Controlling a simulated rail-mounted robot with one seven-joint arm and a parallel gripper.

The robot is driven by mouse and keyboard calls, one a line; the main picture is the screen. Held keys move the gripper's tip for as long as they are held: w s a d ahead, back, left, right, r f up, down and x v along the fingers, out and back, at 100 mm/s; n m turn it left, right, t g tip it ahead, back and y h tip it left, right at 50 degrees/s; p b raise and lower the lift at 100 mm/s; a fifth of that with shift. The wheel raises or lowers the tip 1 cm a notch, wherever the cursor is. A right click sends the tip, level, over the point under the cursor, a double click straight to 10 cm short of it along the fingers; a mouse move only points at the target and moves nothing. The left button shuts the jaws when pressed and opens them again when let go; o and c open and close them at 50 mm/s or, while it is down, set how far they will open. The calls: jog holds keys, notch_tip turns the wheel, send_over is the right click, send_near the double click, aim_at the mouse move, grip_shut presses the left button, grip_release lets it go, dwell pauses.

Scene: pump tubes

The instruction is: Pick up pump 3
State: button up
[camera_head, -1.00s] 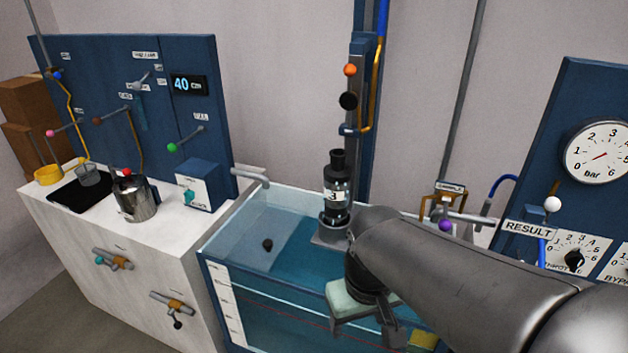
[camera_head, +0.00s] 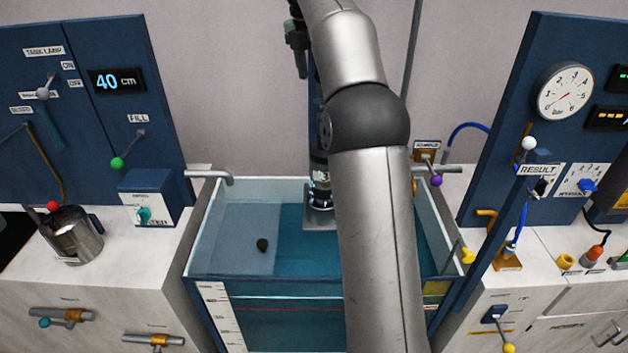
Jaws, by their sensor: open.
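Pump 3 (camera_head: 320,180) is a dark upright cylinder with a white label. It stands in a grey holder (camera_head: 318,222) at the back of the water tank (camera_head: 193,290). My arm crosses in front and hides its right side; the label is only partly readable. My gripper (camera_head: 300,68) shows as a dark shape near the top edge, left of my arm. It is high above the pump and a little to its left, apart from it. It is open and empty, and its upper part is cut off or hidden.
A spout (camera_head: 210,176) reaches over the tank's left rim, and a purple-knobbed handle (camera_head: 436,180) is at its right. A metal jug (camera_head: 72,236) stands on the left counter. The RESULT panel (camera_head: 538,170) is at the right.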

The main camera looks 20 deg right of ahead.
jog(key=f, duration=0.3)
jog(key=d+f+b, duration=0.1)
jog(key=f, duration=0.3)
jog(key=d+f+b, duration=0.1)
jog(key=f, duration=0.3)
jog(key=shift+w+f, duration=0.15)
jog(key=shift+w, duration=0.1)
jog(key=shift+w+d+f, duration=0.1)
jog(key=shift+d+f, duration=0.1)
jog(key=shift+f, duration=0.75)
jog(key=shift+d+f, duration=0.15)
jog(key=shift+f, duration=0.8)
jog(key=shift+w+d+f, duration=0.1)
jog(key=shift+d+f, duration=0.1)
jog(key=shift+f, duration=0.75)
grip_shut()
jog(key=shift+r, duration=0.25)
